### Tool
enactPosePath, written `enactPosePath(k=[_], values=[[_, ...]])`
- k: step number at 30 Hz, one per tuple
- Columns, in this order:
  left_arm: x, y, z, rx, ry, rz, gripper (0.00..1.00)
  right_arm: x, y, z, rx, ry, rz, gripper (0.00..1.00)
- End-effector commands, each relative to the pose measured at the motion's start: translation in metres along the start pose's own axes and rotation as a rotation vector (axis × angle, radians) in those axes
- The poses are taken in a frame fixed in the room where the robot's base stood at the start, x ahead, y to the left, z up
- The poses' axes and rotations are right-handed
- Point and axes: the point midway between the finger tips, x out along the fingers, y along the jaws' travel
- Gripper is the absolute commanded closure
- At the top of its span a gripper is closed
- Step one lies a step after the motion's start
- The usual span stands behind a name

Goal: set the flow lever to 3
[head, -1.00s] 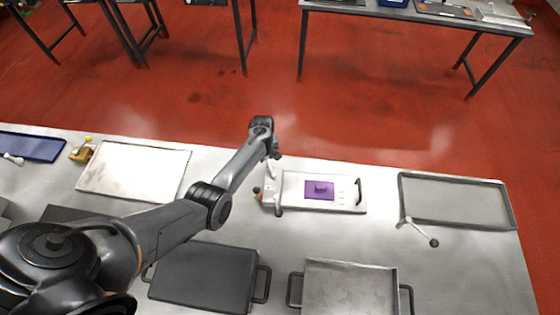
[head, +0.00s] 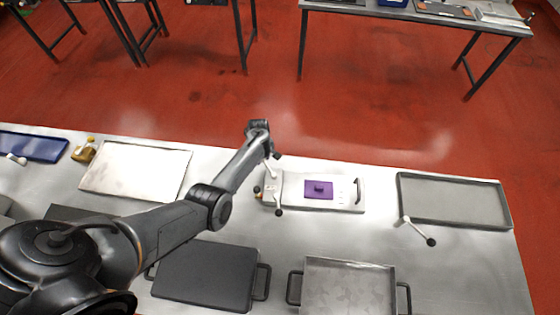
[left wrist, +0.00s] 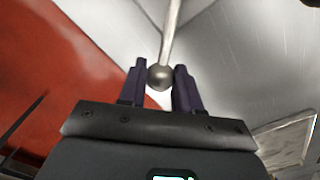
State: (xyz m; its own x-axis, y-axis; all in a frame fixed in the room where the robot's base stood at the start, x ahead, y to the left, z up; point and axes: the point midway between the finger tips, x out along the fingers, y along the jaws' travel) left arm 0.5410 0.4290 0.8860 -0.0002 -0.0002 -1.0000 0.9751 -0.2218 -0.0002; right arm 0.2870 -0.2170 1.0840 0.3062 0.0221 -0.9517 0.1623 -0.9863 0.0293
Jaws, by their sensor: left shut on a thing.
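My left gripper (head: 271,160) is at the left end of a white device (head: 348,198) with a purple block (head: 318,189) on it. In the left wrist view, a pale metal lever rod (left wrist: 171,30) ends in a round grey knob (left wrist: 160,77). The knob sits between the two dark fingertips of my left gripper (left wrist: 160,82), which is shut on it. In the head view the fingers are small and partly hidden by the wrist. Scale marks and the lever's setting are too small to read. My right gripper is not in view.
A grey tray (head: 402,210) lies to the right, with a separate dark-knobbed rod (head: 416,230) beside it. A dark pan (head: 205,275) and a metal tray (head: 345,262) are in front. A pale tray (head: 133,190) lies to the left.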

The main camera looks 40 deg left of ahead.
Motion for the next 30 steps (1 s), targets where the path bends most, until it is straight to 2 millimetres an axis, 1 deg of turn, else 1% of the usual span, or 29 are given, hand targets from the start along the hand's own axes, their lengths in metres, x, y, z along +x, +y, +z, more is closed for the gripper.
enactPosePath(k=[8, 21, 30], values=[[-0.001, -0.003, 0.001, -0.035, -0.001, 0.000, 0.99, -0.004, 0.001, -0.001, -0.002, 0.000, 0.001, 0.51], [-0.001, -0.017, 0.002, -0.201, 0.000, 0.000, 0.99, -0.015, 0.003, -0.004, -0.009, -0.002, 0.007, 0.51], [0.000, -0.018, 0.002, -0.221, 0.000, 0.000, 0.99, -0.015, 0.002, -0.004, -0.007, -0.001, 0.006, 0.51]])
